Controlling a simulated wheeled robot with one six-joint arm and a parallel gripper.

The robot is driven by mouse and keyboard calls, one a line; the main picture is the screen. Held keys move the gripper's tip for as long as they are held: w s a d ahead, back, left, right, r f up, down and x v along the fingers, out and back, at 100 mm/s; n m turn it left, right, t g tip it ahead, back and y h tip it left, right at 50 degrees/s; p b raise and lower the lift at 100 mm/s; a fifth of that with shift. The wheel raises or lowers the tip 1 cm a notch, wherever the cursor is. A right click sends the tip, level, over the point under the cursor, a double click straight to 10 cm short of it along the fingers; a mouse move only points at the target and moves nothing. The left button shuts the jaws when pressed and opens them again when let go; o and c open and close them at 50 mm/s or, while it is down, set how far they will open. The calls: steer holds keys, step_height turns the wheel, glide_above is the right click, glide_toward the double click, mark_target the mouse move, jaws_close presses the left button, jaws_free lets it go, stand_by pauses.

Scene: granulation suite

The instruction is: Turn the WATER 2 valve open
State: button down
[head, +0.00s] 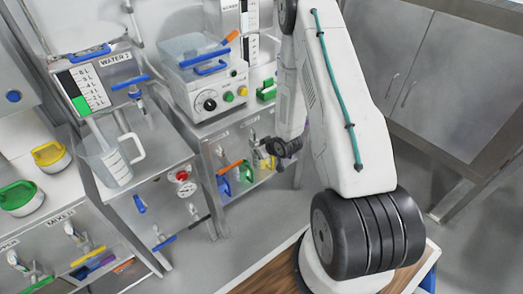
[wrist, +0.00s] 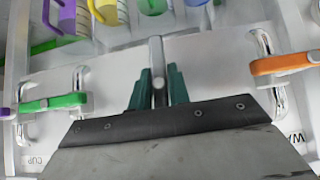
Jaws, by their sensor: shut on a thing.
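The WATER 2 valve (head: 130,82) has a blue lever and shows at the upper left of the head view. It is beside the WATER 2 label and level gauge (head: 88,90), above a clear jug (head: 110,160). My gripper (wrist: 158,90) is far to the right of it, low at the front of the cabinet under the white machine. The fingertips are hard to make out in the head view.
Beside the gripper, a green-banded handle (wrist: 52,102) and an orange-banded handle (wrist: 285,64) stand out from the same panel. Several coloured mugs (wrist: 105,10) are close by. The white machine (head: 205,85) stands above, and several other handles line the cabinet fronts.

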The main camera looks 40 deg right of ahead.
stand_by(0.3)
steer(key=c, duration=1.3)
jaws_free()
steer(key=v, duration=0.7)
steer(key=shift+s+r, duration=0.25)
steer(key=shift+r, duration=0.05)
steer(key=shift+s+f, duration=0.1)
